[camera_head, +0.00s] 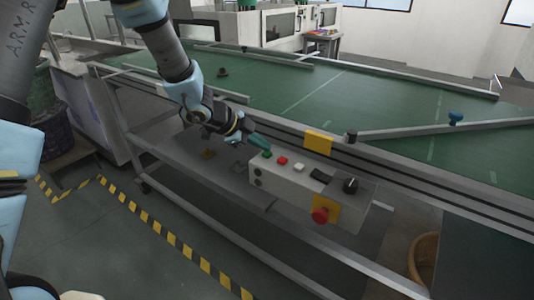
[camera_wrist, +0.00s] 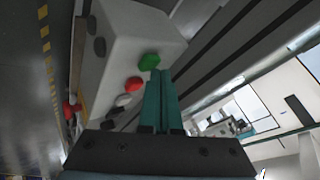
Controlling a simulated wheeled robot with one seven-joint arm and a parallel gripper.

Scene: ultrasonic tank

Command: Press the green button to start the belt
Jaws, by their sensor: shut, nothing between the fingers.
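The green button (camera_head: 267,154) is on the top left end of a grey control box (camera_head: 300,186) at the side of the belt. My gripper (camera_head: 262,143) is shut and empty, its teal fingers reaching down to the left end of the box, close to the green button. In the wrist view the green button (camera_wrist: 149,61) lies right at the fingertips of my gripper (camera_wrist: 160,72). I cannot tell whether they touch it.
A red button (camera_head: 282,160) and a white button (camera_head: 299,168) sit beside the green one. A black knob (camera_head: 350,185) and a red emergency stop (camera_head: 320,215) are at the right end. The green belt (camera_head: 330,90) and its metal rail lie behind.

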